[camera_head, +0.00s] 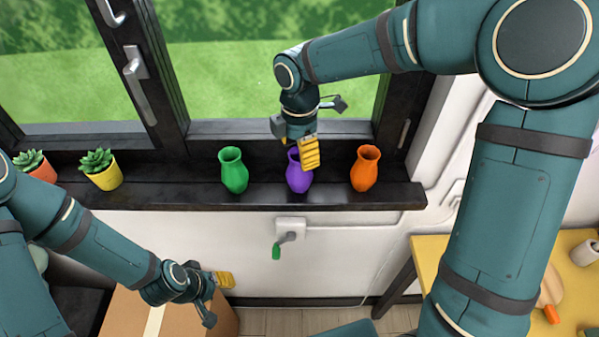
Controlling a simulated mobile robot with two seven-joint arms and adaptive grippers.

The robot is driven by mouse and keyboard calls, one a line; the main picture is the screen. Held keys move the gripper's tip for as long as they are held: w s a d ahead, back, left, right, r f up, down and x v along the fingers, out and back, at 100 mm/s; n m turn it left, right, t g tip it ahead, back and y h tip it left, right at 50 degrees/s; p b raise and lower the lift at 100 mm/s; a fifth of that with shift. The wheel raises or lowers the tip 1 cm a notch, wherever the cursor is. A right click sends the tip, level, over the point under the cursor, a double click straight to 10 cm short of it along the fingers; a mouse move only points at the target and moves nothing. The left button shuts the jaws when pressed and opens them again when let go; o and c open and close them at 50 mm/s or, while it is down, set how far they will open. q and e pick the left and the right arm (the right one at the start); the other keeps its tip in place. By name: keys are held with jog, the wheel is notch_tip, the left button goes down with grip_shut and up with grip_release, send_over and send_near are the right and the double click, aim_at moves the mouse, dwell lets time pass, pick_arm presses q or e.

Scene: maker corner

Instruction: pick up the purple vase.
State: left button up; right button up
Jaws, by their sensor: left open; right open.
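The purple vase (298,182) stands upright on the dark window sill, between a green vase (233,171) and an orange vase (365,170). My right gripper (296,155) is over the purple vase and hides part of its neck and right side. It is open, with a yellow-padded finger in front of the vase; whether it touches the vase I cannot tell. My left gripper (221,297) is open and empty, low in front of the wall and above a cardboard box (150,312).
The sill (180,195) also holds potted succulents in a yellow pot (104,175) and an orange pot (42,171) at the left. A crank handle (282,243) sticks out of the wall below the sill. A yellow table (432,250) stands at the right.

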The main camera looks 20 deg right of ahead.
aim_at(299, 171)
jog(key=shift+f, duration=1.6)
jog(key=c, duration=1)
